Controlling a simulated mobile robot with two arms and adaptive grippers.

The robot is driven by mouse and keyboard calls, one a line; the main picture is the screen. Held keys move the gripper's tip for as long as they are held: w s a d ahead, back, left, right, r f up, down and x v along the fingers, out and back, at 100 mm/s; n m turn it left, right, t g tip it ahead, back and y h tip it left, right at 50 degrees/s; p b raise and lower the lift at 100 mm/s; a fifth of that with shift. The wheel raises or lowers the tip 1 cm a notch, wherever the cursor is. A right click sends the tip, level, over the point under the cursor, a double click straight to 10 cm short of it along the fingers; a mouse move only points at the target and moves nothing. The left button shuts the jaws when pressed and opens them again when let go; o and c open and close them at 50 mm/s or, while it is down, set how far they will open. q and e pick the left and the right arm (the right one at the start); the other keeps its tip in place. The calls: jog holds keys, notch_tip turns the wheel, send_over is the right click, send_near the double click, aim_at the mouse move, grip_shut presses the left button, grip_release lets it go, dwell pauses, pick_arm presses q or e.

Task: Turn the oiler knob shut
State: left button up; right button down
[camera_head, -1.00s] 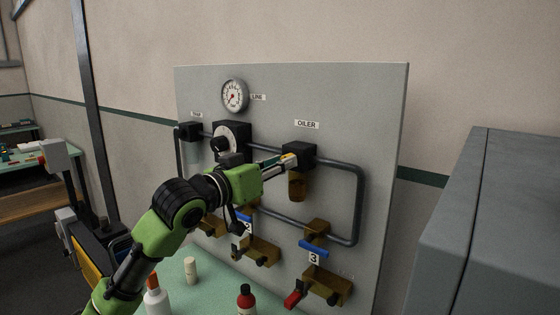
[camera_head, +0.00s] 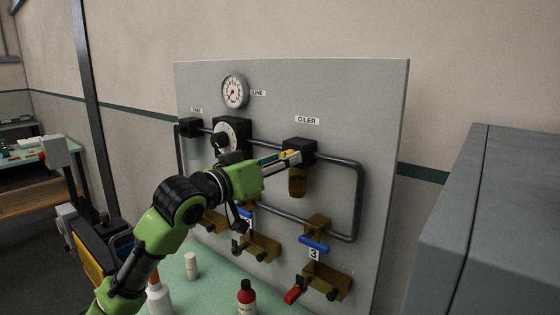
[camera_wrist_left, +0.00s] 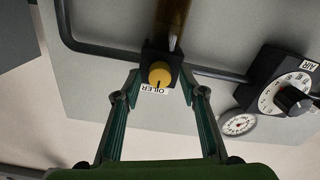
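The oiler (camera_head: 299,151) is a black block with an amber bowl (camera_head: 297,183) below it, under the OILER label on the grey panel. Its round yellow knob (camera_wrist_left: 160,74) faces the left wrist camera and has a dark mark. My left gripper (camera_wrist_left: 161,80) is open, with one fingertip on each side of the knob and a visible gap to it on both sides. In the head view my left gripper (camera_head: 289,159) reaches the oiler's front and hides most of the knob. My right gripper is in neither view.
A black dial regulator (camera_head: 232,135) and a gauge (camera_head: 235,91) sit left of the oiler. Grey pipes (camera_head: 361,195) join the parts. Blue-handled valves (camera_head: 313,246) are below. Bottles (camera_head: 246,297) stand on the green bench (camera_head: 211,290). A grey cabinet (camera_head: 500,220) stands at right.

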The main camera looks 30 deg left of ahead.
pick_arm(q)
jog(key=shift+r, duration=0.1)
jog(key=s+a, duration=0.1)
jog(key=s, duration=1.1)
dwell(0.6)
